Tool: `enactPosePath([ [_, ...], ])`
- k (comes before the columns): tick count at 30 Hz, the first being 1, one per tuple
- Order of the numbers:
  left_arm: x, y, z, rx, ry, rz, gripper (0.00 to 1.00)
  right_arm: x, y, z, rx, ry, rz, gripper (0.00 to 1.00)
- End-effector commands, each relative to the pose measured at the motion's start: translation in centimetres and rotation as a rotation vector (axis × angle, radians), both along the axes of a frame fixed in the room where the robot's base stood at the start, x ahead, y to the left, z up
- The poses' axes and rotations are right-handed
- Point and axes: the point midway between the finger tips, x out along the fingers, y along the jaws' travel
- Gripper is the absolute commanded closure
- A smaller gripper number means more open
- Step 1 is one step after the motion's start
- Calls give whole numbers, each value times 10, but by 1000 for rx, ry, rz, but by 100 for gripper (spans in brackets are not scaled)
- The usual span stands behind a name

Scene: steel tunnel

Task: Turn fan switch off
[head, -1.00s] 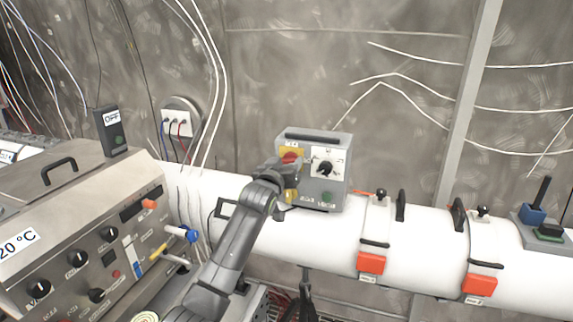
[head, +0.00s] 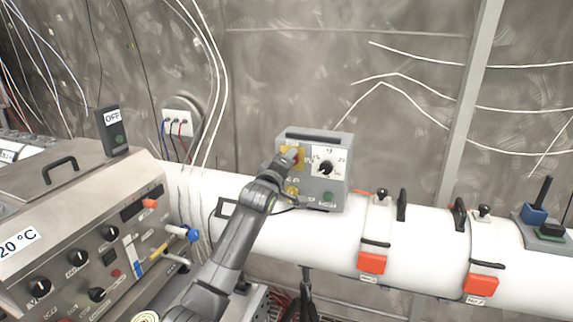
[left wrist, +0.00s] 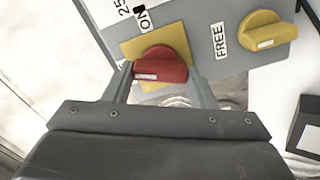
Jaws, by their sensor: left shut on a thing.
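A grey control box (head: 338,190) sits on the white pipe. It carries a red rotary switch on a yellow plate, which in the left wrist view is the red knob (left wrist: 160,68) on the yellow plate (left wrist: 172,34), with an "ON" label beside it. My left gripper (head: 288,160) reaches the box's left side in the head view. Its two fingers, seen in the left wrist view (left wrist: 160,80), stand on either side of the red knob and are shut on it. A yellow knob (left wrist: 268,32) with a "FREE" label is to the right. My right gripper is not seen.
A black dial (head: 326,168) and a green button (head: 328,197) are on the same box. A steel panel (head: 70,240) with knobs and levers stands to the left. Red-latched clamps (head: 372,263) ring the pipe to the right. Loose wires hang along the wall.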

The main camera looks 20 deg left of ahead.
Motion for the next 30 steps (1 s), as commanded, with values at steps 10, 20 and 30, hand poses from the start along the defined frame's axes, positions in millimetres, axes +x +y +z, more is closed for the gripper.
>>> enactPosePath([
  [10, 0, 1, 0, -278, 8, 1, 72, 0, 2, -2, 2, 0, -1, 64],
  [20, 0, 1, -1, -423, 13, 1, 72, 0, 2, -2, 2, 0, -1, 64],
  [30, 0, 1, -1, -459, 13, 0, 72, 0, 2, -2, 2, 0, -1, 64],
])
